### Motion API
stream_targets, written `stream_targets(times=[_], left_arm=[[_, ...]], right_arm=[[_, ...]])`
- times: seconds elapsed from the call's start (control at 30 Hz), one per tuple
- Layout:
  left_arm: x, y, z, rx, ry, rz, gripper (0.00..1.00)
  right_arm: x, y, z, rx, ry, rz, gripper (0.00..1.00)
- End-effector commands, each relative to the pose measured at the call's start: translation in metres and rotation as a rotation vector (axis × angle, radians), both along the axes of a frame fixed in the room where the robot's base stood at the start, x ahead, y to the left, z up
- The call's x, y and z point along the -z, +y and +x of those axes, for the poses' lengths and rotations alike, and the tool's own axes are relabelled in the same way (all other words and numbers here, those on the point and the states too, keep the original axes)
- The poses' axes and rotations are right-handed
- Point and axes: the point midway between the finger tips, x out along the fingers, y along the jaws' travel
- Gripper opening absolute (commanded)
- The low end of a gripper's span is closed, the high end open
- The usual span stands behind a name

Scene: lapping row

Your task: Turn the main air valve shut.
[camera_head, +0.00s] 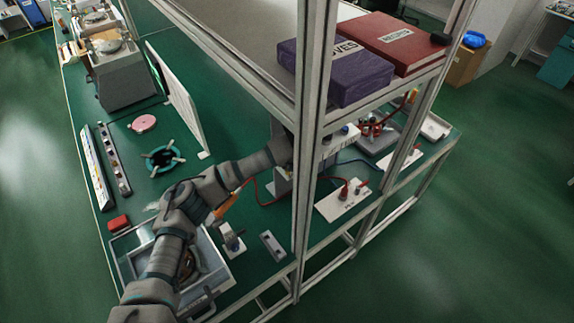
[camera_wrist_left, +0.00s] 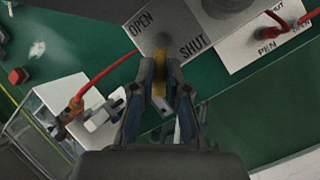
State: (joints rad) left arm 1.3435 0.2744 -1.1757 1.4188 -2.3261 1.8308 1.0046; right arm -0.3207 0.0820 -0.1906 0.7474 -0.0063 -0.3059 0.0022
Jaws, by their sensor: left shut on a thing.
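In the left wrist view, a grey-white plate (camera_wrist_left: 181,22) carries the words OPEN and SHUT. A yellow lever (camera_wrist_left: 160,66) stands out from it, its end between my left gripper's fingertips (camera_wrist_left: 160,92). The gripper is shut on the lever. The lever lies below both words in this view; its exact angle to them is hard to tell. In the head view my left arm reaches right to the shelf post, and the fingers and lever are hidden there. My right gripper is in neither view.
A second plate with a red valve (camera_head: 343,194) lies to the right on the green bench. The shelf post (camera_head: 311,120) and shelf with purple (camera_head: 335,72) and red binders (camera_head: 400,44) stand close to my arm. A metal tray (camera_head: 215,262) lies under it.

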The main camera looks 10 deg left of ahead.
Motion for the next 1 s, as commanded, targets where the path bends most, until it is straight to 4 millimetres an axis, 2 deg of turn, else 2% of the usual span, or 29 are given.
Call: stream_targets(times=[0.03, 0.3, 0.6, 1.0], left_arm=[[0.009, -0.005, -0.004, -0.039, 0.023, 0.006, 0.00], [0.009, -0.016, 0.000, -0.293, 0.022, 0.008, 0.00], [0.008, -0.024, 0.006, -0.525, 0.020, 0.007, 0.00], [0.008, -0.028, 0.011, -0.675, 0.019, 0.004, 0.00]], right_arm=[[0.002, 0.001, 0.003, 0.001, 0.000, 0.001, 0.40], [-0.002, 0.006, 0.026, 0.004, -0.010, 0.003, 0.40], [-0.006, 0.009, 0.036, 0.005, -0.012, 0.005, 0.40], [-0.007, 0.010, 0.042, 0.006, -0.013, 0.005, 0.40]])
